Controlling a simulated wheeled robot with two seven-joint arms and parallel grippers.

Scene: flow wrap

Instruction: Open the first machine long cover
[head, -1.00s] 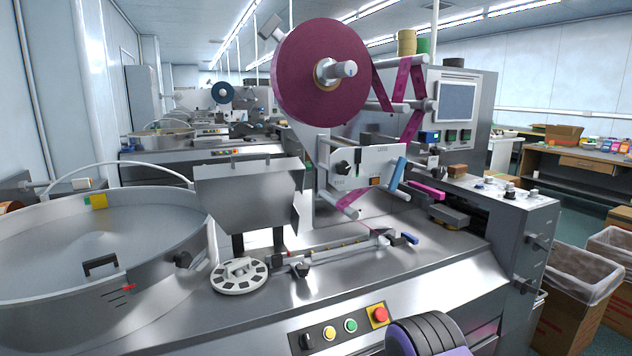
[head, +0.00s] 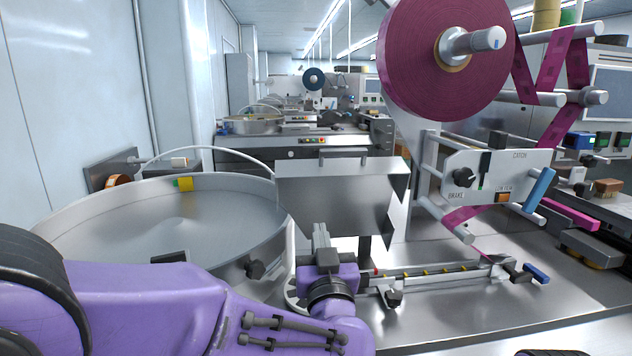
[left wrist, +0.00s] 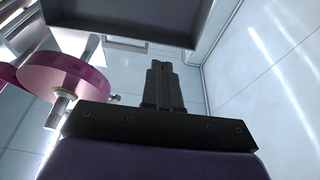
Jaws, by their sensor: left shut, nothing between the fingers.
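The long cover (head: 335,195) is a grey sheet-metal box with a handle on top, over the left part of the first machine's infeed track. My left gripper (head: 320,232) points upward in front of the cover's lower left part in the head view. In the left wrist view its two dark fingers (left wrist: 164,70) are together with nothing between them. A dark box-like underside, probably the cover (left wrist: 120,22), hangs past the fingertips there; I cannot tell whether they touch. My left forearm hides part of the white disc below.
A large round metal bowl (head: 60,215) stands left of the cover. The infeed track (head: 440,270) runs right from under it. A purple film reel (head: 410,60) is up at the right and also shows in the left wrist view (left wrist: 65,75).

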